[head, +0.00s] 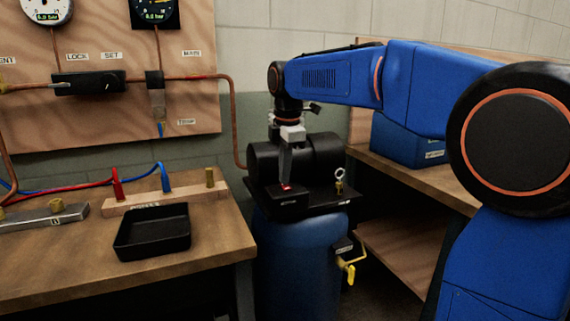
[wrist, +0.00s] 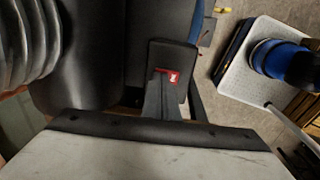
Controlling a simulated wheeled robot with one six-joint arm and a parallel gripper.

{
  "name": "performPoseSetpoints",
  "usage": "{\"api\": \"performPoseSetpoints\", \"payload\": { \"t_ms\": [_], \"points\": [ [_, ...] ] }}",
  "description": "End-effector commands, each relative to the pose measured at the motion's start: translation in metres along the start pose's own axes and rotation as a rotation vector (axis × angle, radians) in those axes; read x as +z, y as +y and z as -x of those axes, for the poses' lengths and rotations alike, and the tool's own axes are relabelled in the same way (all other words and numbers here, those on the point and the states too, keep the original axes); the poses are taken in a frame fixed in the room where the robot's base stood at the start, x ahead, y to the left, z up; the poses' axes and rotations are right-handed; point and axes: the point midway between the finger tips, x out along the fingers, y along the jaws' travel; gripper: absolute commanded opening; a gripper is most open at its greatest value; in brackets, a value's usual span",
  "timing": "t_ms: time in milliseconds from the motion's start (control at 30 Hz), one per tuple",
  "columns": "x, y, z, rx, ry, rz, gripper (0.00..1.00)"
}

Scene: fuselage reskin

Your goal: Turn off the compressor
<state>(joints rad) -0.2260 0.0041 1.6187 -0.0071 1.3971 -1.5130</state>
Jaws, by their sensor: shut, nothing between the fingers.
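The compressor (head: 322,152) is a black motor and pump unit on top of a blue tank (head: 297,265), between the wooden bench and the shelf. A small black switch box (head: 280,202) with a red switch (head: 287,187) sits at its front left. The red switch also shows in the wrist view (wrist: 172,76). My gripper (head: 286,180) is shut and empty, pointing down with its tips at or just above the red switch. In the wrist view my gripper (wrist: 160,84) covers part of the box. I cannot tell whether the tips touch the switch, or its position.
A brass valve with a ring (head: 339,183) stands right of the switch box, and a yellow-handled valve (head: 350,271) hangs at the tank's lower right. A black tray (head: 153,232) lies on the bench at left. A copper pipe (head: 235,125) runs down beside the compressor.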

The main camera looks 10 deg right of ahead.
Motion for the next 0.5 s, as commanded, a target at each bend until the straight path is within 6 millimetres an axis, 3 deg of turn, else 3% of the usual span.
{"api": "performPoseSetpoints", "payload": {
  "t_ms": [500],
  "points": [
    [0.0, 0.003, -0.0106, 0.0, 0.0, 0.0, 0.0]
  ]
}}
